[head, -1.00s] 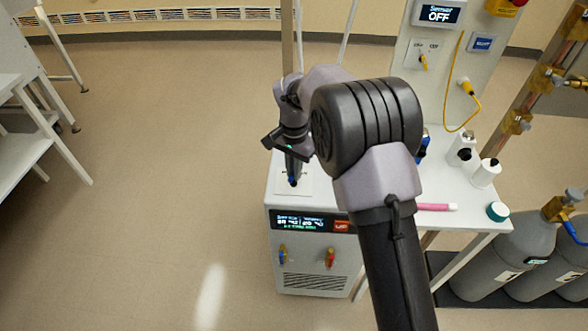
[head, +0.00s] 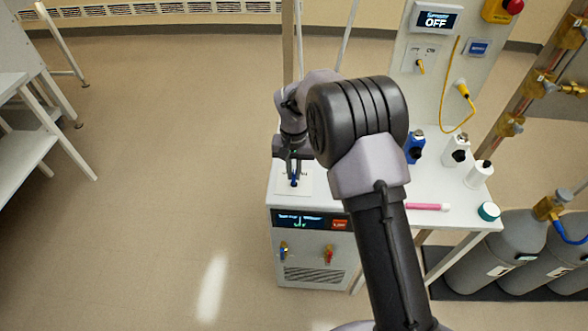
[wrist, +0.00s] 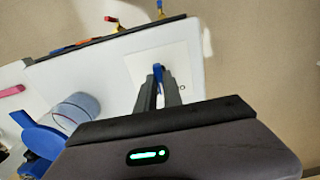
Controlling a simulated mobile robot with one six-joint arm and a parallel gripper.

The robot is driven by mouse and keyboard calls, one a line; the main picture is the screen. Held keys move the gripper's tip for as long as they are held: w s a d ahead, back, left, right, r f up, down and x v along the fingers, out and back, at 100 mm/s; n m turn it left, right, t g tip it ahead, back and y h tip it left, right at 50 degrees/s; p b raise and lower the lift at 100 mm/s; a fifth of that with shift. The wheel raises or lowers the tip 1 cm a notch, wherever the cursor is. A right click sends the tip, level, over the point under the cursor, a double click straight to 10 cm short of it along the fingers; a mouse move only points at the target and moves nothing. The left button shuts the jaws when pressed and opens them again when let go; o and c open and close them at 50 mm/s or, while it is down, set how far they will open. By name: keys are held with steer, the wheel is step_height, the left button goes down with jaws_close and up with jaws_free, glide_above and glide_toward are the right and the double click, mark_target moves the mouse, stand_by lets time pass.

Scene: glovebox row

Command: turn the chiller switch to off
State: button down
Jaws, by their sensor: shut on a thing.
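The chiller (head: 315,262) is a white box with a dark display (head: 298,219) on its front, below the table top. A white switch plate (head: 307,187) lies on its top. A small blue switch handle (head: 294,182) stands on the plate, and it also shows in the wrist view (wrist: 158,70). My gripper (head: 293,175) points down at the plate. In the wrist view its two dark fingers (wrist: 159,82) are closed around the blue handle. The plate's lettering is mostly hidden by the fingers. The display's small text is too blurred to read.
A panel behind has a screen reading OFF (head: 436,20) and a yellow cable (head: 452,110). Grey gas cylinders (head: 498,250) stand at right. Floor at left is clear.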

mark_target(294, 175)
stand_by(0.4)
steer(key=c, duration=1.5)
jaws_free()
step_height(294, 175, up, 18)
steer(key=p, duration=0.5)
steer(key=shift+f, duration=0.25)
